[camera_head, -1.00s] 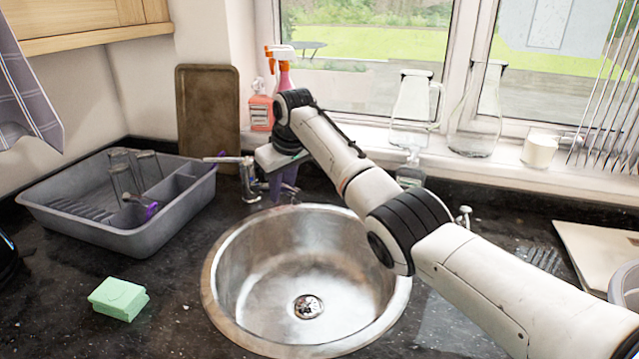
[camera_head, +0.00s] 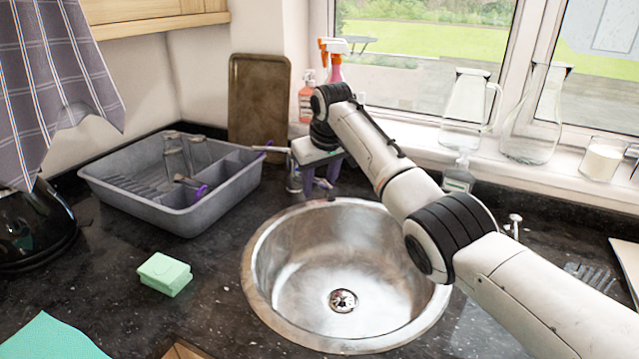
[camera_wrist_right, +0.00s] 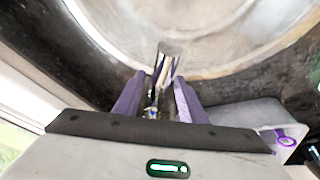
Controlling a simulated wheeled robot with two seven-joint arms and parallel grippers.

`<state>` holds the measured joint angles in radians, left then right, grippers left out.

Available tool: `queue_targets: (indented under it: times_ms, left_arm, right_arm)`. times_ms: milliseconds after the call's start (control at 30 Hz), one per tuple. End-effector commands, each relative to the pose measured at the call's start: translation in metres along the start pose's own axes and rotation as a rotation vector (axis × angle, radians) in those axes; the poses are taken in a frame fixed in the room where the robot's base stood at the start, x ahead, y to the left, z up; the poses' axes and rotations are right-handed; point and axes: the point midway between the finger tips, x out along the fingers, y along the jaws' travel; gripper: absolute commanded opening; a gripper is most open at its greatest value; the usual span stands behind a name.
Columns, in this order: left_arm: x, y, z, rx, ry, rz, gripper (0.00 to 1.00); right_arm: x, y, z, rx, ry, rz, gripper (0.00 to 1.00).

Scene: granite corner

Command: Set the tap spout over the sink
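The round steel sink (camera_head: 262,300) is set in the dark counter, its drain in the middle. The tap's metal body (camera_head: 293,180) stands behind the sink's back left rim, with a thin bar pointing left from its top. My right gripper (camera_head: 320,190) points down beside the tap at the back rim, partly hiding it. In the right wrist view, a narrow shiny piece (camera_wrist_right: 166,66), seemingly the spout, lies between the parted purple fingers, its end at the sink rim (camera_wrist_right: 205,75). I see a gap beside it; contact is unclear. My left gripper is not in view.
A grey dish rack (camera_head: 185,222) with glasses stands left of the tap, close to my right gripper. A brown tray (camera_head: 258,100) and spray bottles (camera_head: 335,65) stand behind. A green sponge (camera_head: 164,274) lies left of the sink. Glass jugs (camera_head: 535,125) line the sill.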

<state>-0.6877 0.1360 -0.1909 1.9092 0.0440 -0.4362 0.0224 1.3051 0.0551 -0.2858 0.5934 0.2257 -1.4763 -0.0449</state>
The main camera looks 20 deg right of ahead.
Motion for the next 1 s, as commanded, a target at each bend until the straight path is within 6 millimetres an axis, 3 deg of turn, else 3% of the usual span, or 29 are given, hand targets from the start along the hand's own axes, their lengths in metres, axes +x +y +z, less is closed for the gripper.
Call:
queue_targets:
  times_ms: [267, 700, 1000]
  left_arm:
    - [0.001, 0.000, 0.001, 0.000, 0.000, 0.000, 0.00]
    - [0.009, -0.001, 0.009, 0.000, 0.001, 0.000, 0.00]
    - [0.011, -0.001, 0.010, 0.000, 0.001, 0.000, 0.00]
  right_arm:
    - [-0.005, 0.001, 0.000, 0.000, 0.001, 0.001, 0.37]
    - [-0.082, 0.000, 0.000, 0.000, 0.004, 0.000, 0.37]
    - [-0.103, 0.000, 0.000, 0.000, 0.000, 0.000, 0.37]
